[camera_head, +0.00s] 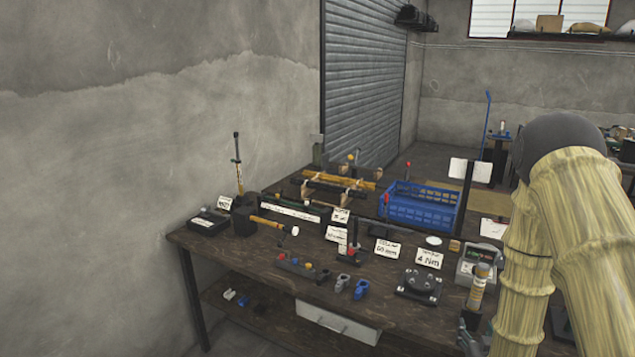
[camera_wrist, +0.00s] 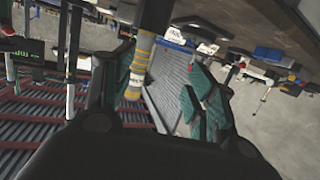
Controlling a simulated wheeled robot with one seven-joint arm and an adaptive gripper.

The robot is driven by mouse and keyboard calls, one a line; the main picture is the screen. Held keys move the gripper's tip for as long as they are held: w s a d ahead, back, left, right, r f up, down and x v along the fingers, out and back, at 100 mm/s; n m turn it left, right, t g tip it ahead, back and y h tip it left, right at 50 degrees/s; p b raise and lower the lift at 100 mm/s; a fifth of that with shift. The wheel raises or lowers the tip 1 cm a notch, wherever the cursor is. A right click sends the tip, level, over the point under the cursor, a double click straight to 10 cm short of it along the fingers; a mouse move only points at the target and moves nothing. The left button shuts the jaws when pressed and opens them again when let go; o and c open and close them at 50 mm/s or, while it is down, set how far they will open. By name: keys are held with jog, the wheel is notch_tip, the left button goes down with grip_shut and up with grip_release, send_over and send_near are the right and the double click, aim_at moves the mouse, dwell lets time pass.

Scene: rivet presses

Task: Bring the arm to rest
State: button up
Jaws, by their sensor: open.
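My arm (camera_head: 565,230) stands at the right of the head view, bent, in front of the workbench's right end. My gripper (camera_wrist: 163,92) shows in the wrist view with its two teal fingers apart. A banded yellow and white shaft (camera_wrist: 139,70) appears beside the left finger; I cannot tell whether it touches. In the head view a yellow-handled tool (camera_head: 479,287) stands upright at the bench's right end, close to my arm. My arm hides what is behind it.
The workbench (camera_head: 270,258) carries a blue crate (camera_head: 418,213), label cards, a black fixture (camera_head: 419,285), a grey device (camera_head: 478,264) and several small parts. A drawer (camera_head: 337,322) hangs under its front edge. A bare wall (camera_head: 120,150) is at left.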

jog(key=s+a+f+n+g+y, duration=0.1)
jog(key=s+a+f+g+y, duration=0.1)
jog(key=s+a+f+g, duration=0.45)
jog(key=s+a+f+g+y, duration=0.1)
jog(key=s+a+f, duration=0.3)
jog(key=s+f, duration=0.55)
jog(key=s+a+f+n+g+y, duration=0.1)
jog(key=s+a+f+g, duration=0.2)
jog(key=s, duration=0.8)
jog(key=s+a+f+g, duration=0.4)
jog(key=s+a+f, duration=0.2)
jog(key=s, duration=0.5)
jog(key=shift+a+f+n+y, duration=0.15)
jog(key=shift+a+n+y, duration=0.25)
jog(key=shift+a, duration=0.25)
